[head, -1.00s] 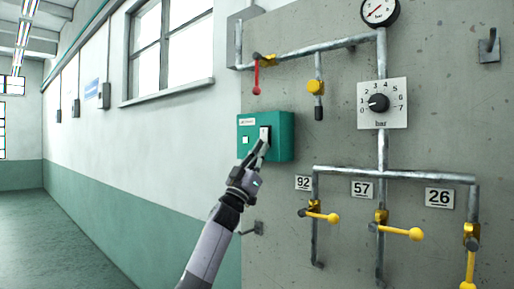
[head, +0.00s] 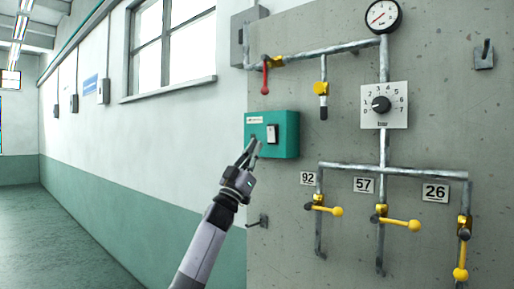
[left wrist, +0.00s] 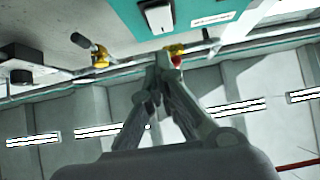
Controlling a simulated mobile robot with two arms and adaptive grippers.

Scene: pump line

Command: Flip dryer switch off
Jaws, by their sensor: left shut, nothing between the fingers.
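The teal box (head: 287,148) is mounted at the left edge of the grey panel. It carries a white rocker switch (head: 272,134) in a dark frame on its front. The switch also shows near the top of the left wrist view (left wrist: 158,17). My left gripper (head: 253,150) is shut and empty, its fingertips just below and left of the switch, apart from it. In the left wrist view the fingertips (left wrist: 163,62) are together below the box. The switch is in clear view. My right gripper is not in view.
Above the box runs a pipe with a red-handled valve (head: 265,78). To the right are a pressure gauge (head: 383,15), a bar dial (head: 382,104) and yellow-handled valves labelled 92, 57 and 26. A hook (head: 261,221) is below the box. The floor at left is clear.

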